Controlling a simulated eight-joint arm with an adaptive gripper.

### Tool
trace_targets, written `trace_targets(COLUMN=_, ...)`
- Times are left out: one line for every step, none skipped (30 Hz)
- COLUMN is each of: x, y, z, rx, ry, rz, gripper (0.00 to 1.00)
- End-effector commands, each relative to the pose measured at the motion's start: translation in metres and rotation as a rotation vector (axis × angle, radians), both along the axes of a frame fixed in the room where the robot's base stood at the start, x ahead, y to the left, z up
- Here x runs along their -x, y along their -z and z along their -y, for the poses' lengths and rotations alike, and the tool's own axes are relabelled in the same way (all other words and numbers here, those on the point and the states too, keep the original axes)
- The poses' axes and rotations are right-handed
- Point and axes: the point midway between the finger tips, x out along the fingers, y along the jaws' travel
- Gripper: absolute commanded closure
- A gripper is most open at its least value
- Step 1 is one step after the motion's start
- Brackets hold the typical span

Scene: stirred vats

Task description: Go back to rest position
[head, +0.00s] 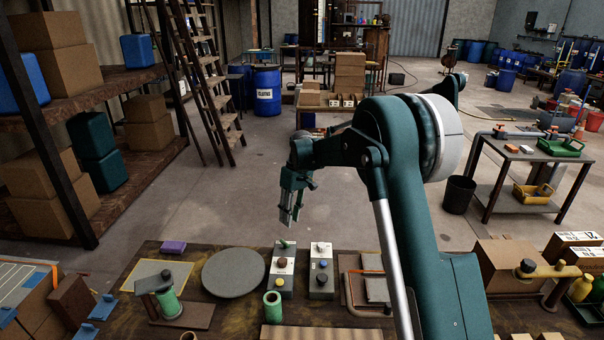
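My gripper (288,217) hangs pointing down from my green arm, in the middle of the head view. It is above the far edge of the workbench (235,318), over the grey control boxes, and appears to touch nothing. No held object shows between its fingers. The fingers are small in the picture and look close together, so I cannot tell whether they are open or shut.
Two grey control boxes (282,279) with knobs, a round grey plate (234,273), a green cylinder (273,304) and a purple block (173,247) are on the bench. Shelves (60,117) stand left, a side table (528,150) right.

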Motion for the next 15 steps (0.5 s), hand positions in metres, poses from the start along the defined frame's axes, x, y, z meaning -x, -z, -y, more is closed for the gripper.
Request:
trace_targets(x=0.001, y=-0.003, z=0.002, rx=0.001, ry=0.004, rz=0.002, gripper=0.76)
trace_targets(x=0.002, y=-0.006, z=0.004, rx=0.001, ry=0.007, rz=0.005, gripper=0.76)
trace_targets(x=0.004, y=-0.009, z=0.006, rx=0.001, ry=0.012, rz=0.008, gripper=0.76)
trace_targets(x=0.005, y=-0.012, z=0.007, rx=0.0, ry=0.016, rz=0.011, gripper=0.76)
trace_targets(x=0.007, y=-0.015, z=0.01, rx=0.002, ry=0.02, rz=0.014, gripper=0.76)
trace_targets(x=0.009, y=-0.02, z=0.013, rx=0.001, ry=0.027, rz=0.018, gripper=0.76)
trace_targets(x=0.011, y=-0.024, z=0.015, rx=0.002, ry=0.032, rz=0.022, gripper=0.76)
trace_targets(x=0.013, y=-0.028, z=0.018, rx=0.002, ry=0.038, rz=0.027, gripper=0.76)
trace_targets(x=0.016, y=-0.034, z=0.022, rx=0.002, ry=0.046, rz=0.034, gripper=0.76)
trace_targets(x=0.018, y=-0.038, z=0.025, rx=0.003, ry=0.053, rz=0.039, gripper=0.76)
trace_targets(x=0.021, y=-0.043, z=0.028, rx=0.003, ry=0.06, rz=0.043, gripper=0.76)
trace_targets(x=0.025, y=-0.049, z=0.033, rx=0.003, ry=0.07, rz=0.05, gripper=0.76)
trace_targets(x=0.028, y=-0.054, z=0.036, rx=0.003, ry=0.078, rz=0.056, gripper=0.76)
trace_targets(x=0.03, y=-0.059, z=0.039, rx=0.003, ry=0.085, rz=0.061, gripper=0.76)
trace_targets(x=0.034, y=-0.065, z=0.044, rx=0.003, ry=0.095, rz=0.068, gripper=0.76)
